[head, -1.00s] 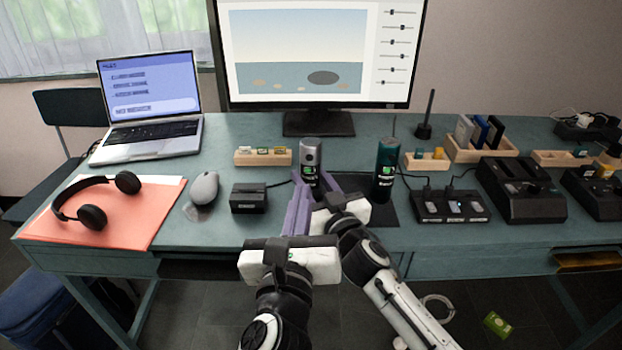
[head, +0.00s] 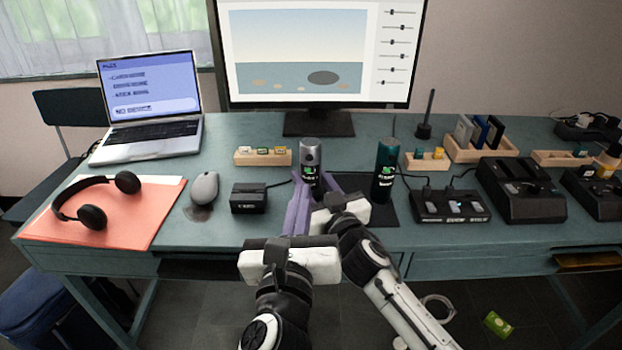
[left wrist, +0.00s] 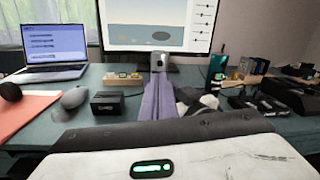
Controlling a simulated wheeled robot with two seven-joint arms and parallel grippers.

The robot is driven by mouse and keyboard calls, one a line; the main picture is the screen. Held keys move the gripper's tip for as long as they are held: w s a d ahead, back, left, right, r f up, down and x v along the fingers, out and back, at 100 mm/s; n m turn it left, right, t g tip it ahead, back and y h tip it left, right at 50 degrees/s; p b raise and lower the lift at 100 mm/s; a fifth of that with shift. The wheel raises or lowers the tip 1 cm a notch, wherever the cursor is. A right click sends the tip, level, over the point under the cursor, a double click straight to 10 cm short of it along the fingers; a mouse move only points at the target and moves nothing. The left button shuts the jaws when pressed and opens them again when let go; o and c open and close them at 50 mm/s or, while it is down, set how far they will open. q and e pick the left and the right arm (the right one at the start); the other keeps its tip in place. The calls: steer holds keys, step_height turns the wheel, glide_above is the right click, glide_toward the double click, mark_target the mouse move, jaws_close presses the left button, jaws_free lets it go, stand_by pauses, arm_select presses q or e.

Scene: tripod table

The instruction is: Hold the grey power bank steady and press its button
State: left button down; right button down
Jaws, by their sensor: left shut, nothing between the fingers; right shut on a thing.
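The grey power bank (head: 310,157) stands upright, a grey cylinder with a green mark on its front, near the middle of the desk. It also shows in the left wrist view (left wrist: 158,61), with a small dark round spot near its top. My right gripper (head: 324,183) is shut on its lower part from the front right. My left gripper (head: 298,182) is shut and empty, its purple fingers pointing at the power bank's front left side. In the left wrist view its fingertips (left wrist: 157,78) overlap the power bank's lower part. I cannot tell whether they touch it.
A dark teal cylinder (head: 385,168) stands close on the right on a black mat (head: 405,212). A black box (head: 248,198), a grey mouse (head: 205,188) and a wooden block (head: 263,158) are on the left. The monitor stand (head: 319,124) is behind. Chargers (head: 450,206) fill the right.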

stand_by(0.7)
arm_select(q)
steer(key=a+r+m+t+h, duration=0.2)
steer(key=a+r+m+t, duration=0.3)
steer(key=m, duration=0.4)
steer(key=d+f+m+g+h, duration=0.2)
steer(key=m+h, duration=0.4)
steer(key=m, duration=0.5)
steer(key=s+d+f+m+g+h, duration=0.1)
steer(key=f+m+g+h, duration=0.2)
steer(key=m, duration=0.8)
steer(key=shift+d+f+m+g+h, duration=0.4)
steer(key=shift+g+h, duration=0.6)
steer(key=shift+h, duration=0.9)
steer(key=shift+w, duration=0.1)
glide_toward(309, 158)
steer(key=w+d+r, duration=0.1)
steer(key=d+r, duration=0.2)
steer(key=d, duration=0.2)
steer(key=shift+w+r, duration=0.25)
steer(key=shift+w, duration=0.15)
